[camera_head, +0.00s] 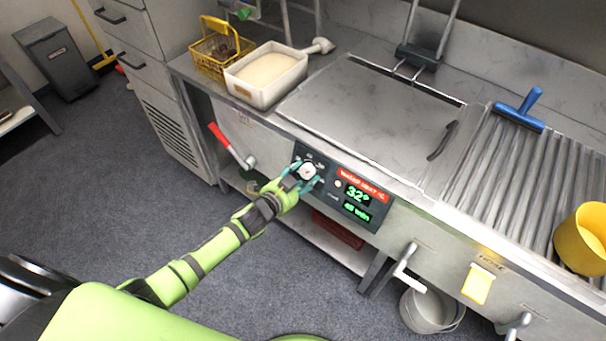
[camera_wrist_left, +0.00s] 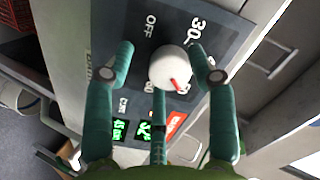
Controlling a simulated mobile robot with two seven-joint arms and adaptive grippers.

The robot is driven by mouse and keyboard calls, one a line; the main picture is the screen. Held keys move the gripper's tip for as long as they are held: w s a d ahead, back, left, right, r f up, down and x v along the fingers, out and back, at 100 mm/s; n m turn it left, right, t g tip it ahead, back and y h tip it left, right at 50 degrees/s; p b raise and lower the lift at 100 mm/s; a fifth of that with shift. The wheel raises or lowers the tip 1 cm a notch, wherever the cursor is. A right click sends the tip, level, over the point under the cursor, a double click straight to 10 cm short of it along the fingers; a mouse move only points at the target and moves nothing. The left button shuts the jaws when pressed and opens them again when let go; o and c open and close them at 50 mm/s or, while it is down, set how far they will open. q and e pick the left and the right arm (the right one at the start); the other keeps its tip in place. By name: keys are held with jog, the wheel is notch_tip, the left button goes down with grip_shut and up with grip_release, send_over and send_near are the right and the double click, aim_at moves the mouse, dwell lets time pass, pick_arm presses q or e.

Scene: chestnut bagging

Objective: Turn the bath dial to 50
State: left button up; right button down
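The bath dial (camera_head: 307,171) is a round white knob on the dark control panel at the bath's front. In the left wrist view the dial (camera_wrist_left: 168,66) has a red pointer mark aimed to the lower right, with "OFF" and "30" printed beyond it. My left gripper (camera_head: 304,176) is at the dial. In the wrist view its teal fingers (camera_wrist_left: 162,62) stand open on both sides of the knob, with a gap at the left; contact at the right is unclear. A third finger is below the knob. The green display (camera_head: 357,194) reads 32°. My right gripper is not in view.
The steel bath lid (camera_head: 370,115) is down behind the panel. A white tub (camera_head: 266,90) and yellow basket (camera_head: 221,65) stand left of it. A red-handled lever (camera_head: 219,135) is left of the panel; a tap lever (camera_head: 405,262) and yellow tag (camera_head: 478,284) are to its right.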

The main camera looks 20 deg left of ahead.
pick_arm(q)
jog(key=shift+w+r, duration=0.15)
jog(key=shift+r, duration=0.1)
jog(key=shift+s+r, duration=0.15)
jog(key=shift+s, duration=0.1)
jog(key=v, duration=1.1)
jog(key=shift+s+a, duration=0.2)
jog(key=shift+s, duration=0.05)
jog(key=shift+f, duration=0.2)
jog(key=s+a+f+n+g+y, duration=0.25)
jog(key=s+f, duration=0.35)
jog(key=f, duration=0.6)
jog(key=s+a+f+n+g+y, duration=0.1)
jog(key=s+a+f+n+g, duration=0.4)
jog(key=f, duration=0.8)
jog(key=s+d+f+n+g, duration=0.1)
jog(key=s+f, duration=0.5)
jog(key=s, duration=0.7)
jog(key=s+d+f+n+g, duration=0.1)
jog(key=s+d+f+g, duration=0.3)
jog(key=s, duration=0.9)
notch_tip(320, 180, down, 2)
jog(key=shift+f+n, duration=0.1)
jog(key=shift+n, duration=0.25)
